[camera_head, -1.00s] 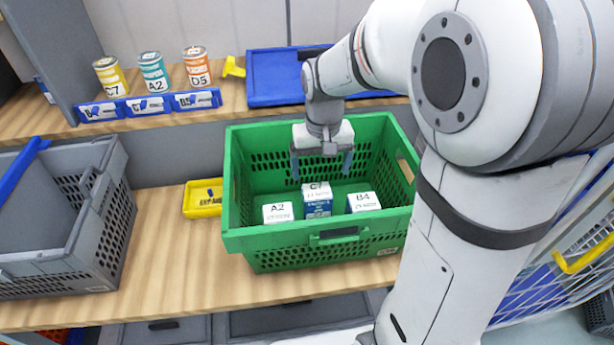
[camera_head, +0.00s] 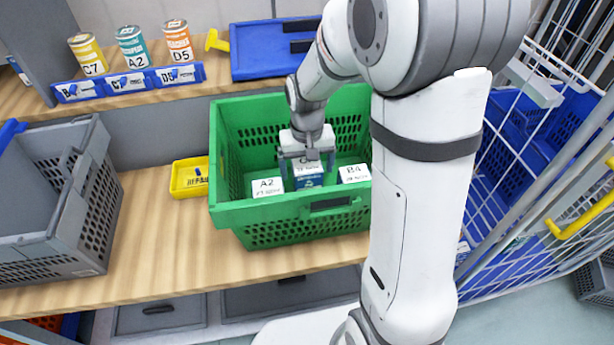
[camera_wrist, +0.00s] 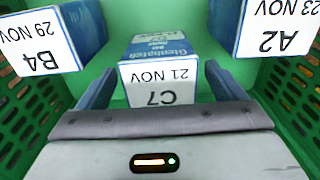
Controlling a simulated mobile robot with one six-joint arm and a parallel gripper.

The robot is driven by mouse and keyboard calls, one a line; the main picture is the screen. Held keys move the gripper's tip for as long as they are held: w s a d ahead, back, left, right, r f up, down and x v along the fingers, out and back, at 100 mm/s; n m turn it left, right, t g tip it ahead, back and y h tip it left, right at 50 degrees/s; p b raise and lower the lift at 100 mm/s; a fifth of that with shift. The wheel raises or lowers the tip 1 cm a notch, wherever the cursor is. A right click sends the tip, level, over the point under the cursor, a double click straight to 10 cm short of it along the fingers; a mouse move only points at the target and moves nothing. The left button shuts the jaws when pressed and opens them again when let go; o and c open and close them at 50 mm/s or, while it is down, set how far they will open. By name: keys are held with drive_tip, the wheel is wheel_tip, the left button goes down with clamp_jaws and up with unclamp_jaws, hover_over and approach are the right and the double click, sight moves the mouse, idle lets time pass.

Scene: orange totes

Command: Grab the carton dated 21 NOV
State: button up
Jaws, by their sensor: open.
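The carton dated 21 NOV, marked C7, stands in the middle of the green crate (camera_head: 225,212). It shows as a blue and white box (camera_wrist: 160,62) in the wrist view, upside down, and partly behind my gripper in the head view (camera_head: 309,178). My gripper (camera_head: 307,168) is open and low inside the crate. In the wrist view its fingers (camera_wrist: 166,84) lie on either side of the C7 carton, with the carton between them. The A2 carton (camera_head: 267,187), dated 23 NOV, stands to its left, and the B4 carton (camera_head: 354,173), dated 29 NOV, to its right.
A yellow tray (camera_head: 189,178) and a grey crate (camera_head: 60,230) are to the left. Several cans stand on the back shelf, including a teal can (camera_head: 132,47). A wire cage (camera_head: 545,170) is at the right.

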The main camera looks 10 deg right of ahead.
drive_tip(key=shift+c, duration=0.3)
drive_tip(key=c, duration=1.2)
